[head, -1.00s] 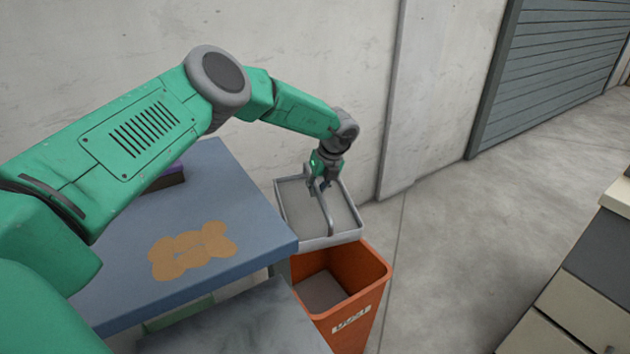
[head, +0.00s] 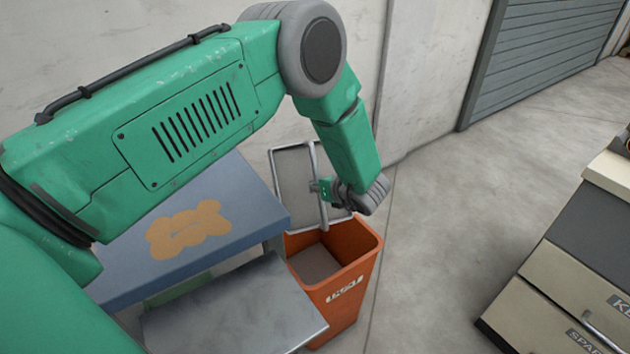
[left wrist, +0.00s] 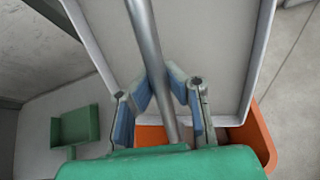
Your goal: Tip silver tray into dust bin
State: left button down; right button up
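The silver tray (head: 292,175) hangs above the back of the orange dust bin (head: 352,262), steeply tilted with its open face turned toward the head camera. My left gripper (head: 322,188) is shut on the bar handle that spans the tray. In the left wrist view, the padded fingers (left wrist: 160,95) stand on either side of the bar, and the tray (left wrist: 215,45) fills the upper middle. The bin (left wrist: 262,135) shows beneath the tray's lower edge. The visible tray floor looks bare. My right gripper is out of view.
A blue-grey table (head: 120,285) with tan patches stands left of the bin. A lower metal surface (head: 235,315) is in front of it. A wall rises behind. Drawers (head: 555,290) stand at right, with clear floor (head: 440,220) between.

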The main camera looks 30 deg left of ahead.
pick_arm(q)
jog(key=s+d+y+b, duration=0.1)
jog(key=s+d+f+t+y+b, duration=0.1)
jog(key=b, duration=0.1)
jog(key=shift+d+t+y+b, duration=0.25)
jog(key=shift+t+y+b, duration=0.05)
jog(key=shift+s+d+r+n+t+y+b, duration=0.1)
jog(key=shift+s+d+n+t+y+b, duration=0.25)
jog(key=shift+s+d+y+b, duration=0.45)
jog(key=shift+w, duration=0.2)
dwell(1.6)
